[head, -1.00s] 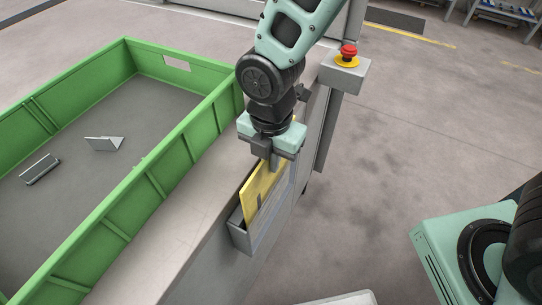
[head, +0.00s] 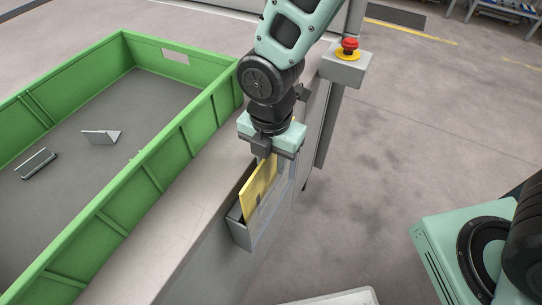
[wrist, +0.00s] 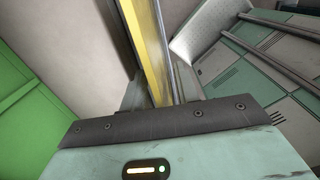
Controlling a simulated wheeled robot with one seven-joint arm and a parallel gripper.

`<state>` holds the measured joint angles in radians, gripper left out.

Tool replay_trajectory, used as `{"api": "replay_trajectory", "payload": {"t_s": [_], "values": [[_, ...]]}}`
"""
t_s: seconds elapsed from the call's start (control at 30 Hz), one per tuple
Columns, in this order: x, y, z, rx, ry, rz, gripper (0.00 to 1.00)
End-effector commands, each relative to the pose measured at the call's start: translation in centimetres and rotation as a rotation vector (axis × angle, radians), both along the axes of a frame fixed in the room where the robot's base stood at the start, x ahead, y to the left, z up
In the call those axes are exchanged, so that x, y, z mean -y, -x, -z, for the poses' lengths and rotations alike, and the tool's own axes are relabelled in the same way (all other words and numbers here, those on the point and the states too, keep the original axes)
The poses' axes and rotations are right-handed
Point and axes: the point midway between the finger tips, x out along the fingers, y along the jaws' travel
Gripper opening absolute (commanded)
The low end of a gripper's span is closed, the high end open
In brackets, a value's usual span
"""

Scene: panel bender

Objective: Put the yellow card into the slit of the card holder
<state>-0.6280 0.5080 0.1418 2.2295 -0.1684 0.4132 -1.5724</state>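The yellow card (head: 258,188) stands on edge at the grey card holder (head: 241,236) fixed to the side of the machine. Its lower part is hidden behind the holder's front wall, so the card sits at least partly inside the slit. My gripper (head: 273,158) points down over the card's far upper part and is shut on it. The fingertips are mostly hidden by the gripper body and the card. In the wrist view the card (wrist: 148,45) shows as a yellow strip rising beyond the gripper's edge, beside a grey rail. How deep it sits cannot be told.
A green crate (head: 110,218) with two small metal parts stands to the left on the machine's light surface. A red emergency stop button (head: 348,45) sits on a grey box beyond my arm. Open floor (head: 400,150) lies to the right.

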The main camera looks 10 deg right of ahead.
Motion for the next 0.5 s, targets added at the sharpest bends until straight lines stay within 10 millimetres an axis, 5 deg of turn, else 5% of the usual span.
{"api": "replay_trajectory", "payload": {"t_s": [0.3, 0.5], "values": [[0.0, 0.0, -0.3, 0.001, -0.001, 0.000, 0.30], [0.0, -0.1, -3.1, 0.004, -0.004, 0.001, 0.30]]}}
